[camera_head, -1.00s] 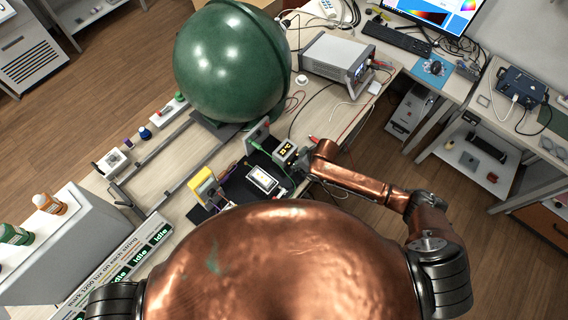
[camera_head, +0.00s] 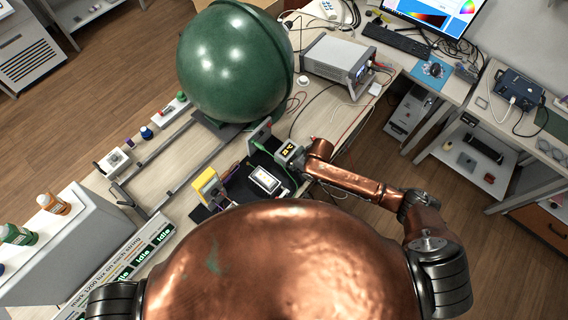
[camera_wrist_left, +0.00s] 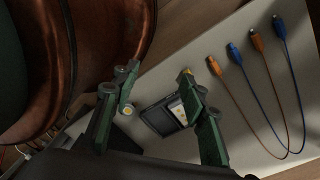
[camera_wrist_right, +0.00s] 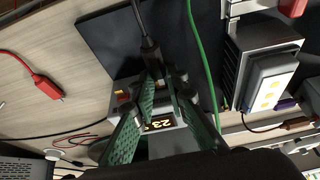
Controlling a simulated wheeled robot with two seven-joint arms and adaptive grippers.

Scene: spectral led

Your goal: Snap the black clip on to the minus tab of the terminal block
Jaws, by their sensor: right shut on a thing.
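My right gripper (camera_wrist_right: 164,78) has green ribbed fingers shut on the black clip (camera_wrist_right: 150,58), whose cable runs up out of view. In the head view the right gripper (camera_head: 307,157) is beside the device (camera_head: 289,153). My left gripper (camera_wrist_left: 158,76) is open and empty, seen only in its wrist view, above a dark flat case (camera_wrist_left: 168,114).
A red clip (camera_wrist_right: 46,86) lies on the table to the left. A green wire (camera_wrist_right: 203,55) passes close right of my right gripper. A lamp panel (camera_wrist_right: 270,85) stands further right. A large green sphere (camera_head: 232,62) stands behind. Blue and orange leads (camera_wrist_left: 258,45) lie beyond the left gripper.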

